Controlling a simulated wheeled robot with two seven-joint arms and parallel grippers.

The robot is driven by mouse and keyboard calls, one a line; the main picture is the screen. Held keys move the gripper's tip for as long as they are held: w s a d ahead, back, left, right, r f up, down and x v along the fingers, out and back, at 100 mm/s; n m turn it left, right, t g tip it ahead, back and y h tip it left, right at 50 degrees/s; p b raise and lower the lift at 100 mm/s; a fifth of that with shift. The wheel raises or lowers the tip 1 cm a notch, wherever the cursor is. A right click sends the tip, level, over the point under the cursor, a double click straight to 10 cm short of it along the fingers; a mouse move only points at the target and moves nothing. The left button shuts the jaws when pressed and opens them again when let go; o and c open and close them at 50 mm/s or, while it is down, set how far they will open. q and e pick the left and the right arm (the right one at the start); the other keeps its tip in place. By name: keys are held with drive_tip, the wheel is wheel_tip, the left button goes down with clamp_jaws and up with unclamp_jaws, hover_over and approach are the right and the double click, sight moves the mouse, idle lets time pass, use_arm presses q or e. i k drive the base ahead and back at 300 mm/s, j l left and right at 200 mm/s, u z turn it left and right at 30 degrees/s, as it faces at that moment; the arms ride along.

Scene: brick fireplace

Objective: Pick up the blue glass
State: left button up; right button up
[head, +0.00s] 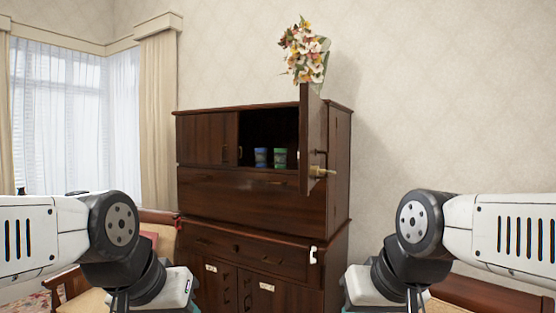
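The blue glass (261,157) stands upright inside the open upper compartment of a dark wooden cabinet (250,195). A green glass (280,157) stands just to its right, with a small gap or touching; I cannot tell which. The cabinet's right door (313,140) is swung open toward me. Both my arms come in low at the sides, well in front of the cabinet and apart from the glasses. My gripper fingers are mostly cut off by the bottom edge of the picture, so their opening does not show.
The open door, with a brass handle (322,171), juts out just right of the glasses. A flower vase (308,55) stands on top of the cabinet. A wooden chair (75,285) is at the lower left. The window (70,115) is at the left.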

sight(261, 153)
drive_tip(key=i+j+z, duration=0.15)
drive_tip(key=i+j, duration=0.6)
drive_tip(key=i+j+z, duration=0.15)
drive_tip(key=i+j, duration=0.7)
